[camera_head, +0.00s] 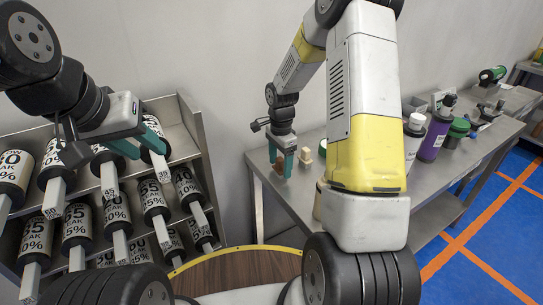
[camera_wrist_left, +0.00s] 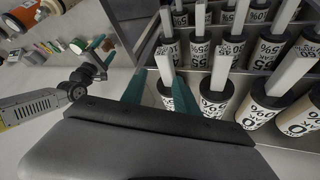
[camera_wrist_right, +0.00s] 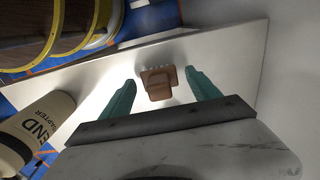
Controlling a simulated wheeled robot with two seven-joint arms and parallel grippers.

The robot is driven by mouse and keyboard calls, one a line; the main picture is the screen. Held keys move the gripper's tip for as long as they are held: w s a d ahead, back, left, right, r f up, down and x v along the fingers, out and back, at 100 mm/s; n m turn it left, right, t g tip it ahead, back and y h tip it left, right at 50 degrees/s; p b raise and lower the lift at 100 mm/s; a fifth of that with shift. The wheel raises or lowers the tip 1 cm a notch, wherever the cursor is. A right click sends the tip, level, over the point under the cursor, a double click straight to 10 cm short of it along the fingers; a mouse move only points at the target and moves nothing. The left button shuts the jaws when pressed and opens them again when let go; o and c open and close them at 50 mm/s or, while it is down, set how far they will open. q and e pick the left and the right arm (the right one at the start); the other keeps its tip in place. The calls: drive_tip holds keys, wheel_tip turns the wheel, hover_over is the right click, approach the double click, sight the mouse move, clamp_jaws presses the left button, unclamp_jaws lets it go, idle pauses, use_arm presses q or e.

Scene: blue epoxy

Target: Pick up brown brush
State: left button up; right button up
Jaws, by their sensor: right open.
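The brown brush (camera_wrist_right: 158,85) lies on the light metal table top (camera_wrist_right: 95,95) in the right wrist view, its bristles toward the top of the picture. My right gripper (camera_wrist_right: 159,78) is open above it, with a teal finger on each side of the brush and a visible gap on both sides. In the head view the right gripper (camera_head: 282,168) points down over the near left end of the table, and its fingers largely hide the brush. My left gripper (camera_head: 140,145) is open and empty in front of the shelf at the left; its spread fingers also show in the left wrist view (camera_wrist_left: 158,90).
A small tan item (camera_head: 305,155) stands right of my right gripper. A purple bottle (camera_head: 436,135) and other containers stand farther along the table. A cream cylinder (camera_wrist_right: 35,128) is at left in the right wrist view.

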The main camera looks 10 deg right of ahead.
sight(280, 159)
drive_tip(key=shift+f, duration=0.7)
drive_tip(key=c, duration=1.4)
wheel_tip(280, 159, up, 10)
drive_tip(key=shift+r, duration=0.1)
drive_tip(key=o, duration=0.7)
drive_tip(key=c, duration=0.5)
